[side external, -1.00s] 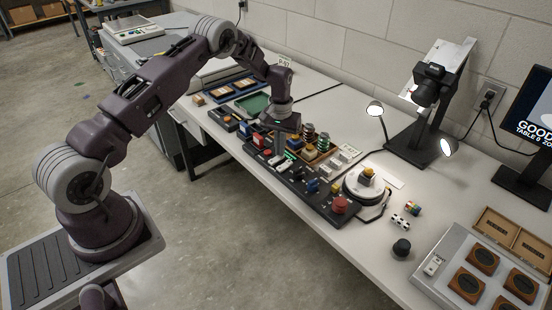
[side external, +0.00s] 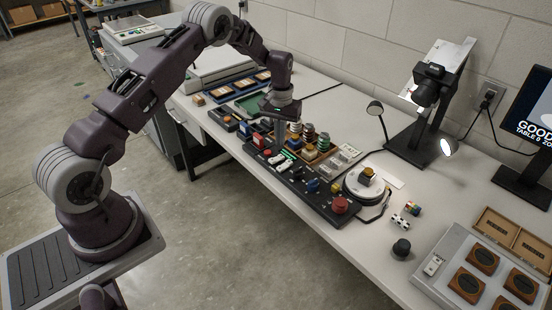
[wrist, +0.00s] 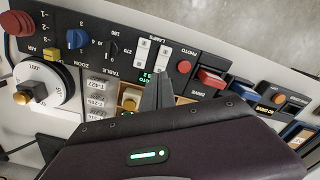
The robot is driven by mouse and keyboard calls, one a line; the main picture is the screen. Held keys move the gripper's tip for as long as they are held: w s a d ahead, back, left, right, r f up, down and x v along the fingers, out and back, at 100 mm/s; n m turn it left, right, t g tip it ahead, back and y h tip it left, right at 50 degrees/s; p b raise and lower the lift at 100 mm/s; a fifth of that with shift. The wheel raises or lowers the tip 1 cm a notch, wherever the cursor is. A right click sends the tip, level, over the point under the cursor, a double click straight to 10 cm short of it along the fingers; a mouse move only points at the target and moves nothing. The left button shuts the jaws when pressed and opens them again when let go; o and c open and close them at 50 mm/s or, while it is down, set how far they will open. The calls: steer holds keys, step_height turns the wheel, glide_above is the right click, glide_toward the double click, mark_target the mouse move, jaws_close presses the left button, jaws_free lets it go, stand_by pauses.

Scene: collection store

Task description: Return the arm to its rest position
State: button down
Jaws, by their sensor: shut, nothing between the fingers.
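My gripper (side external: 279,136) hangs in the air above the back part of the black control panel (side external: 318,207) in the side external view. Its fingers point down and are shut together with nothing between them. In the wrist view the closed fingers (wrist: 158,90) stand in front of the panel, near its white rocker switches (wrist: 153,54). I cannot tell the exact gap to the panel, but no contact shows. My arm is raised and bent, reaching from its base at the left over to the table.
The panel carries a red knob (side external: 340,205) and several switches. A wooden tray of small parts (side external: 318,147) lies behind it, with a white turntable (side external: 366,186) to the right. Two desk lamps and a camera stand (side external: 412,145) are farther right. Air above the panel is free.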

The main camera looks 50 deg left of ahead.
step_height(320, 180, up, 2)
steer(key=shift+r, duration=0.15)
steer(key=s+d+r+m+t, duration=0.1)
steer(key=s+d+r, duration=0.25)
steer(key=r, duration=0.45)
steer(key=s+d+r+m+t, duration=0.1)
steer(key=s+d+r, duration=0.25)
steer(key=r, duration=0.45)
steer(key=s+d+r+t, duration=0.1)
steer(key=s+d+r, duration=0.25)
steer(key=r, duration=0.35)
steer(key=s+d+r+m+t, duration=0.1)
steer(key=s+d+r, duration=0.15)
steer(key=s, duration=0.35)
steer(key=s+d+r+m, duration=0.1)
steer(key=s+r, duration=0.2)
steer(key=s, duration=0.3)
steer(key=s+d+f+m+t, duration=0.1)
steer(key=s+d+f+m, duration=0.1)
steer(key=s, duration=1.1)
steer(key=shift+d+t, duration=0.25)
steer(key=shift+t, duration=0.05)
